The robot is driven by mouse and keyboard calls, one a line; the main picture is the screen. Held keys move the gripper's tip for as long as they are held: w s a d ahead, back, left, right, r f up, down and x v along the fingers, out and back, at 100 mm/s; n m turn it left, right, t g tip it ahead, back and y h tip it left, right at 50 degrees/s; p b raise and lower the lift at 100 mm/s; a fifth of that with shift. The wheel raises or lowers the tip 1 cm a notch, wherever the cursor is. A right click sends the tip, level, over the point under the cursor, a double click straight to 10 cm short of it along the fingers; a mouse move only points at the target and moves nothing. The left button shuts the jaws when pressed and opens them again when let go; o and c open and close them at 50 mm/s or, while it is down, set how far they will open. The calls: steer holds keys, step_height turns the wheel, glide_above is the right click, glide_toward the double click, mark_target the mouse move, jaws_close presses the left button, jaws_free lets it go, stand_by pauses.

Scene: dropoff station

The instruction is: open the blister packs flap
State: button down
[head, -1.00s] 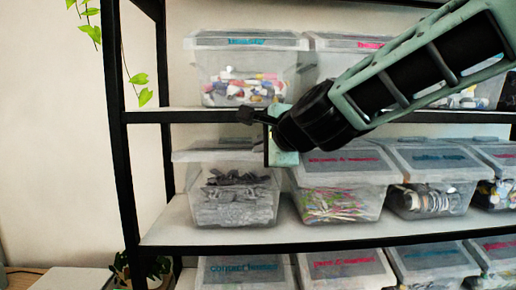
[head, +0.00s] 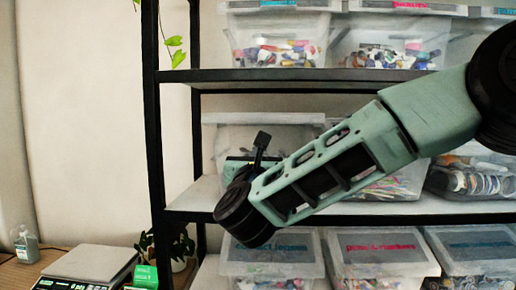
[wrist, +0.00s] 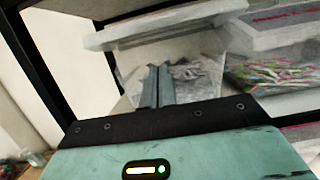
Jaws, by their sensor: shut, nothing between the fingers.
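The blister packs bin is the clear leftmost bin on the middle shelf, holding grey, silvery packs. In the wrist view its front wall (wrist: 205,78) is ahead, with the pale flap (wrist: 165,24) above it. In the head view the flap (head: 260,119) shows above my arm, which hides much of the bin. I cannot tell whether the flap is raised. My gripper (wrist: 158,70) is shut and empty, its fingers pointing at the bin front below the flap's edge. Contact is unclear.
A bin of colourful packets (wrist: 270,75) stands to the right. More lidded bins fill the shelves above (head: 280,45) and below (head: 270,258). A black shelf post (head: 155,150) is left of the bin. A scale (head: 90,262) and a bottle (head: 27,245) stand at lower left.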

steer(key=shift+w+d+r+p, duration=0.1)
steer(key=shift+w+r+p, duration=0.85)
steer(key=shift+w+p, duration=0.65)
steer(key=shift+w+a+r+p, duration=0.1)
steer(key=shift+w+r+p, duration=1)
steer(key=shift+w, duration=0.75)
steer(key=shift+w+d+r+p, duration=0.1)
steer(key=shift+w+r+p, duration=0.75)
steer(key=shift+w+p, duration=0.8)
steer(key=shift+w, duration=0.1)
step_height(320, 180, up, 9)
steer(key=g+b, duration=0.2)
steer(key=b, duration=0.1)
glide_above(263, 119)
steer(key=s, duration=0.1)
steer(key=shift+s+a+f, duration=0.1)
steer(key=shift+s+a, duration=0.05)
steer(key=shift+a, duration=0.25)
steer(key=shift+f, duration=0.1)
